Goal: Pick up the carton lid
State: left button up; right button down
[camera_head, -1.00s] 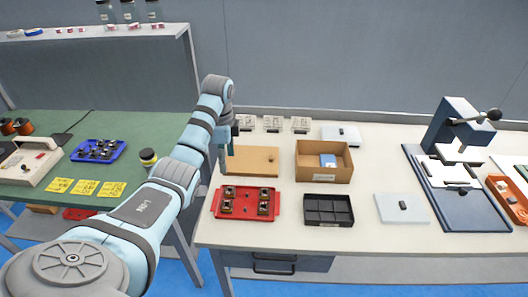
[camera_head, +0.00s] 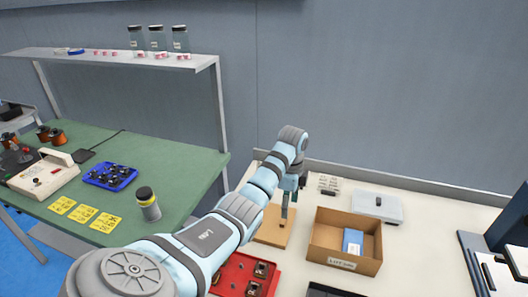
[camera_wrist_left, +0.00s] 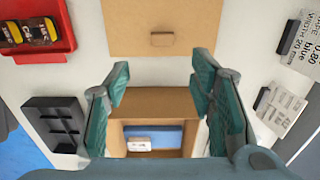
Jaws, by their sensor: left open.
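The carton lid (camera_head: 271,236) is a flat tan board lying on the white table, left of the open cardboard carton (camera_head: 346,267). My left gripper (camera_head: 288,207) is above the table and hides part of the lid in the head view. Its teal fingers (camera_wrist_left: 160,78) are spread apart and empty, with the carton showing between and beyond them. The gap to the lid's handle is hard to judge. My right gripper is not in view.
The carton holds a blue box (camera_head: 352,242). A red tray (camera_head: 235,277) with parts lies in front of the lid. A black compartment tray (camera_wrist_left: 55,122) shows in the wrist view. A grey lidded case (camera_head: 377,205) stands behind the carton.

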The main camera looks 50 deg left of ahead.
aim_at(285, 221)
pick_arm(q)
notch_tip(285, 221, down, 3)
jog(key=shift+s+r, duration=0.15)
jog(key=f, duration=0.1)
jog(key=f+b, duration=0.1)
jog(key=f, duration=0.3)
jog(key=shift+w+a+f+b, duration=0.25)
jog(key=shift+w+b, duration=0.05)
jog(key=shift+s+r, duration=0.15)
jog(key=shift+s, duration=0.05)
jog(key=c, duration=1.1)
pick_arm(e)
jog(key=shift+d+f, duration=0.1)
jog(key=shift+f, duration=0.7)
